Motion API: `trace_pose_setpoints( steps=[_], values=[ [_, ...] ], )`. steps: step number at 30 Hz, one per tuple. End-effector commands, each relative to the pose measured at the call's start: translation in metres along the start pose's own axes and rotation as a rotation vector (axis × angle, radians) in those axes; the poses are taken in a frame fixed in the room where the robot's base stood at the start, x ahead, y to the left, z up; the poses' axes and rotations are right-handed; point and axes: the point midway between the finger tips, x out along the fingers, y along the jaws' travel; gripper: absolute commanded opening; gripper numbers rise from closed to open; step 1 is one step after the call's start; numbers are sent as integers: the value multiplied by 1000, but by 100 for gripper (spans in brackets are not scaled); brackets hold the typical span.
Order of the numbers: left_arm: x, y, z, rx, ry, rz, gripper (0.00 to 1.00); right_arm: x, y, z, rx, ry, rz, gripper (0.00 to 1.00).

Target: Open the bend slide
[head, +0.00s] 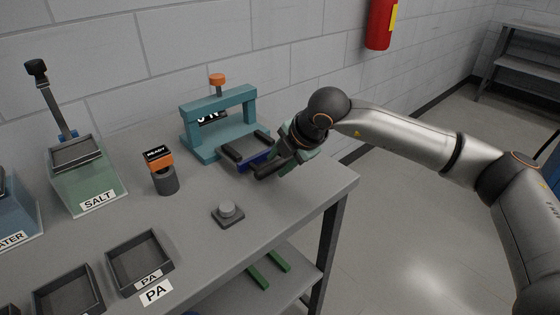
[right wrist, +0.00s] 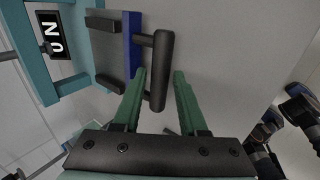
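The bend device (head: 215,140) is a teal frame with an orange knob on top, standing at the back right of the table. Its slide (head: 258,160) shows a blue plate with a dark bar handle at the front. In the right wrist view the blue plate (right wrist: 132,42) and the handle (right wrist: 160,68) are close ahead. My right gripper (right wrist: 160,82) is open, its green fingers on either side of the handle, with a gap on the right finger's side. In the head view the wrist partly hides the fingers and slide. My left gripper is not in view.
A small grey button block (head: 227,212) and a READY post (head: 162,172) stand left of the slide. The SALT bin (head: 85,182) and open PA tray (head: 140,263) are farther left. The table's right edge lies close by, with open floor beyond.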

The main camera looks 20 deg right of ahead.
Motion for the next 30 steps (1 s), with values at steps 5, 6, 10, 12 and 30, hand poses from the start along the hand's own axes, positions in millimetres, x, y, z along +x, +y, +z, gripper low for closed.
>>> trace_pose_setpoints(
  steps=[5, 6, 10, 12, 30],
  values=[
    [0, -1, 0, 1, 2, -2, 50, 0, 0, 0, 0, 0, 0, 59],
    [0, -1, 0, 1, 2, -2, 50, 0, 0, 0, 0, 0, 0, 59],
    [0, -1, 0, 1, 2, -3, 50, 0, 0, 0, 0, 0, 1, 59],
    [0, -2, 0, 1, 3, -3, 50, -1, 0, 0, 0, 0, 1, 59],
    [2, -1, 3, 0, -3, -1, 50, -106, 0, 0, -1, -1, 2, 59]
  ],
)
